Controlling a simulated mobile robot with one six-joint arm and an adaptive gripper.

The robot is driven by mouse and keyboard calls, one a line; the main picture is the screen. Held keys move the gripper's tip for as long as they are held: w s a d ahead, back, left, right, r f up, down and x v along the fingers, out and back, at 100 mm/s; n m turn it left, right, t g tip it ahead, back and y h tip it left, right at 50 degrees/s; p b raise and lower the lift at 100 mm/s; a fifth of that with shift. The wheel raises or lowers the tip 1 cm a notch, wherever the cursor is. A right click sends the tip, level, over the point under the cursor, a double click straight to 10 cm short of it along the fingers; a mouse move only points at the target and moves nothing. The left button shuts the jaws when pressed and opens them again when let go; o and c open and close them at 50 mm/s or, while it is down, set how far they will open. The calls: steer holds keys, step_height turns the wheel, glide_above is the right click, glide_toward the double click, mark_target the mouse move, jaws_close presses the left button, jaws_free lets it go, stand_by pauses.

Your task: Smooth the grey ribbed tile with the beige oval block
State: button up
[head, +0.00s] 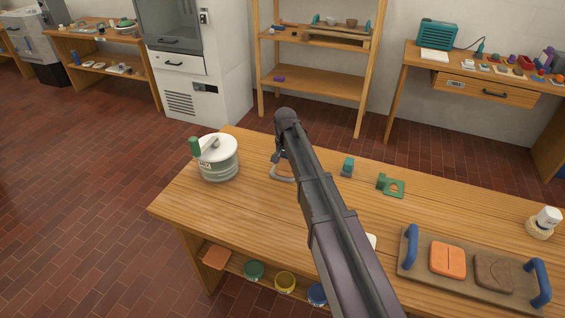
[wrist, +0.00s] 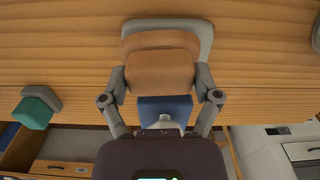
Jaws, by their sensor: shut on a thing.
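My gripper (wrist: 160,85) is shut on the beige oval block (wrist: 158,68), with one finger on each side of it. In the wrist view a blue part (wrist: 165,109) shows between the fingers, behind the block. The light grey tile (wrist: 170,25) lies on the wooden table beyond and under the block, mostly covered by it. The block overlaps the tile, but I cannot tell whether they touch. The tile's ribs cannot be made out. In the head view my arm hides much of the gripper, and a grey edge (head: 283,178) shows below it.
A lidded pot (head: 218,160) stands left on the table (head: 220,210). A teal block (head: 347,167) and a green piece (head: 390,186) lie right of my arm. A tray with blue handles (head: 465,285) holds an orange and a brown tile.

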mark_target(275, 168)
steer(key=shift+s+d+f, duration=0.1)
steer(key=shift+s+d, duration=0.15)
steer(key=shift+d, duration=0.3)
steer(key=shift+s+d, duration=0.2)
steer(key=shift+d, duration=0.3)
steer(key=shift+w+a, duration=0.1)
steer(key=shift+w+a, duration=0.3)
steer(key=shift+a, duration=0.4)
steer(key=shift+w+a, duration=0.25)
steer(key=shift+a, duration=0.45)
steer(key=shift+a, duration=0.2)
steer(key=shift+w+a, duration=0.3)
steer(key=shift+a, duration=0.35)
steer(key=shift+w+a, duration=0.25)
steer(key=shift+a, duration=0.4)
steer(key=shift+d, duration=0.1)
steer(key=shift+s+d, duration=0.3)
steer(key=shift+d, duration=0.4)
steer(key=shift+s+d, duration=0.3)
steer(key=shift+d, duration=0.4)
steer(key=shift+d, duration=0.1)
